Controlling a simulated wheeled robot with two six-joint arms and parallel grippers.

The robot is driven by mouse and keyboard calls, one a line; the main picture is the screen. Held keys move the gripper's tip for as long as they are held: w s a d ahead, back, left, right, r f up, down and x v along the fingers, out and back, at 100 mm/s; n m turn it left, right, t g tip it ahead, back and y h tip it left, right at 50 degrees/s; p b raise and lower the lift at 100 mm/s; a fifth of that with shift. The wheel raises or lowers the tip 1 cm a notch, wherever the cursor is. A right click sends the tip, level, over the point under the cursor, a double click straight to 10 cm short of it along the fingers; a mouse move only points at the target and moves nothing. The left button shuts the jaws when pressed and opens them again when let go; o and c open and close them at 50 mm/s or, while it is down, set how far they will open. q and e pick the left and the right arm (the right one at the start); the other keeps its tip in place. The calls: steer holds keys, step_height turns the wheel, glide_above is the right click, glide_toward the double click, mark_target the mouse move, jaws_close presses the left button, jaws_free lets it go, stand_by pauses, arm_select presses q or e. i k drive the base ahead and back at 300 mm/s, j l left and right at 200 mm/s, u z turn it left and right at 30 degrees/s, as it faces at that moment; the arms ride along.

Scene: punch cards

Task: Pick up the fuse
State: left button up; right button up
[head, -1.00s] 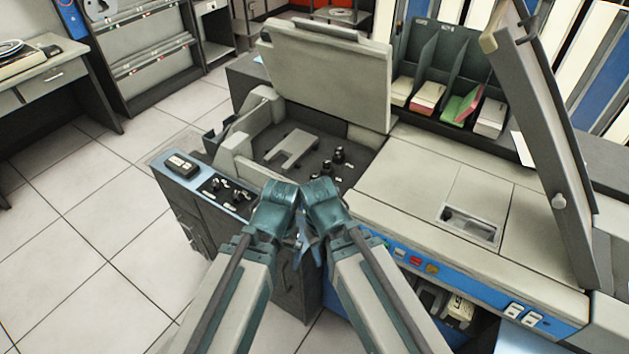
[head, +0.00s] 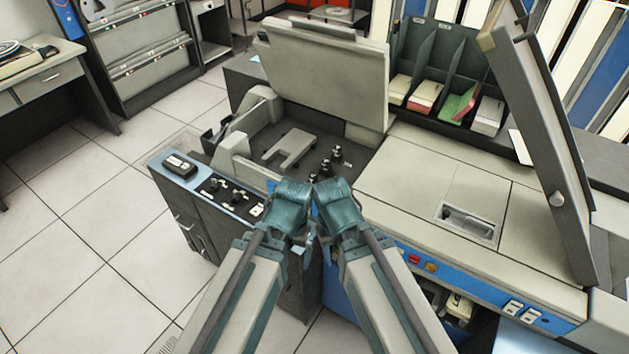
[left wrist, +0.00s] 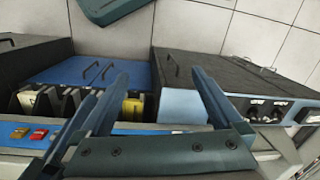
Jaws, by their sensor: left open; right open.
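I cannot make out a fuse for certain. Several small black upright parts (head: 325,168) stand in the open bay of the card machine. More black-and-white fittings (head: 228,190) sit on its blue side panel, and they also show in the left wrist view (left wrist: 265,108). My left gripper (head: 303,243) hangs in front of the machine, its fingers mostly hidden by the wrist. In the left wrist view its two fingers (left wrist: 160,78) are spread with nothing between them. My right gripper (head: 322,238) is close beside it, mostly hidden by its own wrist.
The machine's raised lid (head: 325,70) stands behind the bay. A tilted grey panel (head: 545,150) rises at the right. Card bins (head: 455,65) stand at the back. A row of coloured buttons (head: 430,266) lines the front. The floor at left is clear.

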mark_target(313, 177)
steer(key=i+j+z, duration=0.2)
steer(key=z, duration=0.15)
steer(key=i+j+z, duration=0.15)
steer(key=j+z, duration=0.15)
steer(key=i+j+z, duration=0.1)
steer(key=j+z, duration=0.25)
steer(key=j, duration=0.05)
